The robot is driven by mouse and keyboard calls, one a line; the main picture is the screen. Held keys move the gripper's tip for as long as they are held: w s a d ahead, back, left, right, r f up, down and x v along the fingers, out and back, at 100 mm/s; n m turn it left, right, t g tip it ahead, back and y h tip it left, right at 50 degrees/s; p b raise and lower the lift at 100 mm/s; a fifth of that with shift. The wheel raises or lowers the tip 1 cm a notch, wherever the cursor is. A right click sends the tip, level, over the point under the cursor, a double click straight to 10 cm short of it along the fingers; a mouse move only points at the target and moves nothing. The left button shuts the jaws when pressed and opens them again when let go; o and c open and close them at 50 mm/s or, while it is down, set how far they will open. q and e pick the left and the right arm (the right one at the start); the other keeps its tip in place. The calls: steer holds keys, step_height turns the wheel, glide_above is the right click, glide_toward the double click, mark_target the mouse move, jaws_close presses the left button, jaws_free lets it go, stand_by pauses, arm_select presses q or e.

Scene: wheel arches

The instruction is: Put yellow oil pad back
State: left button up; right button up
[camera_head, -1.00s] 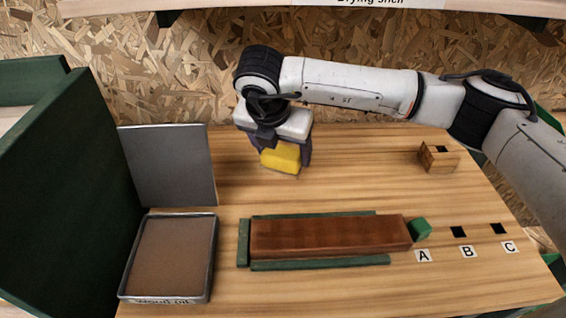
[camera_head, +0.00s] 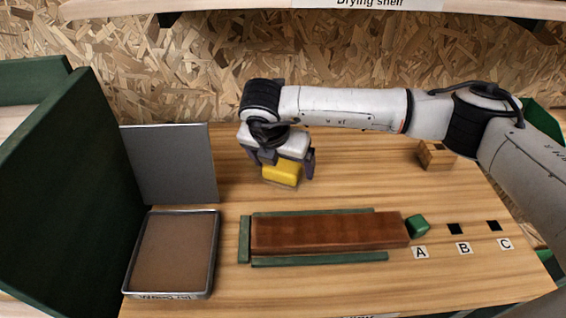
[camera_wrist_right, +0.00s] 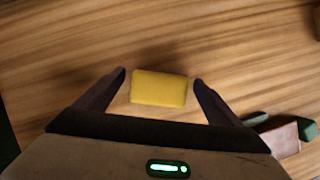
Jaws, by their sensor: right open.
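The yellow oil pad (camera_head: 282,173) lies on the wooden table behind the brown plank. My right gripper (camera_head: 285,172) is just above it and pointing down. In the right wrist view the pad (camera_wrist_right: 159,88) sits between the two spread fingertips (camera_wrist_right: 160,80), with a gap on each side. The right gripper is open. An open grey metal tin (camera_head: 175,255) labelled wood oil stands at the front left, with its lid (camera_head: 170,165) upright behind it. My left gripper is not in view.
A brown plank (camera_head: 330,233) lies between green rails, with a green block (camera_head: 417,226) at its right end beside slots marked A, B and C. A small wooden block (camera_head: 436,156) is at the back right. A dark green wall (camera_head: 75,190) bounds the left, and a shelf (camera_head: 270,8) hangs above.

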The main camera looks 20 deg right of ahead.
steer(key=b+v, duration=0.1)
steer(key=v, duration=1.1)
steer(key=shift+b, duration=0.4)
stand_by(0.6)
